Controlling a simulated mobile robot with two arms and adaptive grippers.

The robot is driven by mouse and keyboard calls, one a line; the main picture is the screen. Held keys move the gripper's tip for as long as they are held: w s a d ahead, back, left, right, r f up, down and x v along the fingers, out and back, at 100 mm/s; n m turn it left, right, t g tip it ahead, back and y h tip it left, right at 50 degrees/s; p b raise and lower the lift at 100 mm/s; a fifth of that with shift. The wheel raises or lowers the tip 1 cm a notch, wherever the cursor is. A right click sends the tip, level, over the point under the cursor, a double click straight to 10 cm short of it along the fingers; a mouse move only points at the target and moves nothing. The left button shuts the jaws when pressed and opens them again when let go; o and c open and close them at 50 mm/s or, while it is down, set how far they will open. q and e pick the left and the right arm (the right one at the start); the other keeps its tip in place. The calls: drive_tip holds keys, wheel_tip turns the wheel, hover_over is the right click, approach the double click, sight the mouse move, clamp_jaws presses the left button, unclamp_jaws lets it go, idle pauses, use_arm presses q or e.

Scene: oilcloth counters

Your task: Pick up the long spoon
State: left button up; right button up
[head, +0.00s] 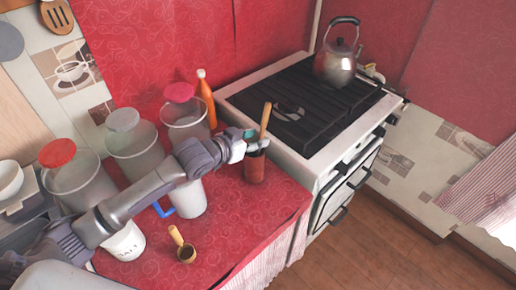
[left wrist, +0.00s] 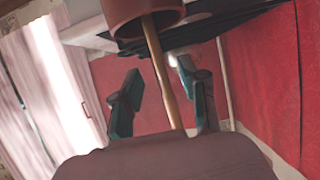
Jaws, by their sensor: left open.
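The long spoon (head: 265,120) stands in a reddish-brown cup (head: 254,168) on the red counter, with its light wooden shaft sticking up. The part inside the cup is hidden. My left gripper (head: 244,146) is at the cup's rim, beside the shaft. In the left wrist view the fingers of the left gripper (left wrist: 164,108) are spread apart. The spoon's shaft (left wrist: 160,70) runs between them from the cup (left wrist: 128,14), nearer the right finger. I cannot tell whether that finger touches it. My right gripper is not in view.
A stove (head: 305,105) with a kettle (head: 337,62) stands just right of the cup. An orange bottle (head: 207,100) and several lidded canisters (head: 187,125) line the back. A small scoop (head: 184,247) lies at the front. The counter's front right is clear.

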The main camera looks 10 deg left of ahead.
sight(261, 136)
use_arm(q)
drive_tip(key=x, duration=0.3)
drive_tip(key=shift+w+f, duration=0.1)
clamp_jaws()
idle(0.4)
